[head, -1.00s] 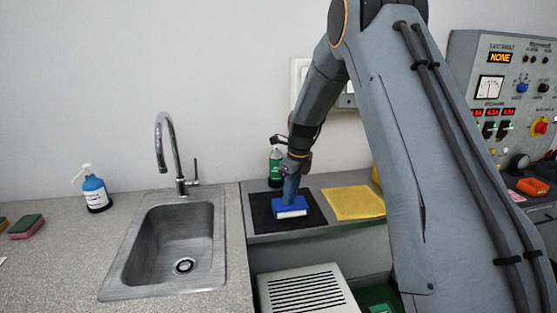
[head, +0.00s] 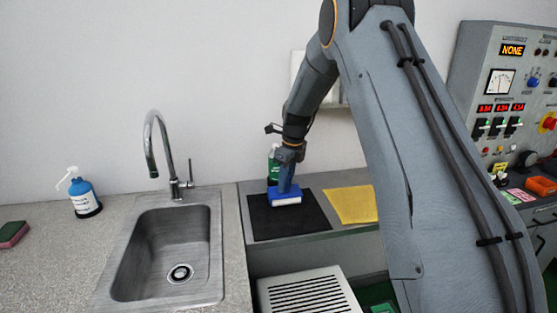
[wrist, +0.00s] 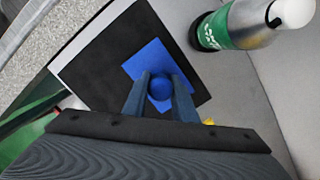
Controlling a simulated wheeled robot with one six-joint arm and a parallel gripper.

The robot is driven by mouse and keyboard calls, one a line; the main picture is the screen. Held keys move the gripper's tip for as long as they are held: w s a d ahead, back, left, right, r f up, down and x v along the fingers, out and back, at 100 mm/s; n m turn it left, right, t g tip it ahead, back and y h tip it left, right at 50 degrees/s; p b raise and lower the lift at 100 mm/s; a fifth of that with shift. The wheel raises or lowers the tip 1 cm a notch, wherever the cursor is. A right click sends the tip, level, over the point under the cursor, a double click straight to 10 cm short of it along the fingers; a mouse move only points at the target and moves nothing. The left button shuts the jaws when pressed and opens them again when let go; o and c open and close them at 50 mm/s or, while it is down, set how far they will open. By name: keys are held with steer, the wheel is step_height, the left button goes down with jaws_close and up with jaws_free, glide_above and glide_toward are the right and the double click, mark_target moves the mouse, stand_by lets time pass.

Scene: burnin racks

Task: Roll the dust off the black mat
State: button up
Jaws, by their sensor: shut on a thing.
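The black mat (head: 262,228) lies on the grey counter to the right of the sink; it also shows in the wrist view (wrist: 90,75). My gripper (head: 287,172) points down over the mat's far part. It is shut on the handle of a blue roller (head: 285,197) with a white lower front edge. In the wrist view my gripper's fingers (wrist: 160,92) close around the round blue handle end, with the roller's blue head (wrist: 150,57) beneath. The roller appears to rest on the mat, though the contact itself is hidden. I cannot make out dust on the mat.
A green-labelled bottle (head: 273,163) stands just behind the mat, close to my gripper; it also shows in the wrist view (wrist: 228,28). A yellow cloth (head: 352,204) lies right of the mat. The sink (head: 168,250) and its tap (head: 160,150) are at left.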

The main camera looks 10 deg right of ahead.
step_height(320, 180, up, 3)
steer(key=shift+s+r+p, duration=0.1)
steer(key=shift+r+p, duration=0.1)
steer(key=shift+p, duration=0.55)
steer(key=shift+r, duration=0.25)
steer(key=shift+r+p, duration=1.25)
steer(key=shift+r, duration=0.85)
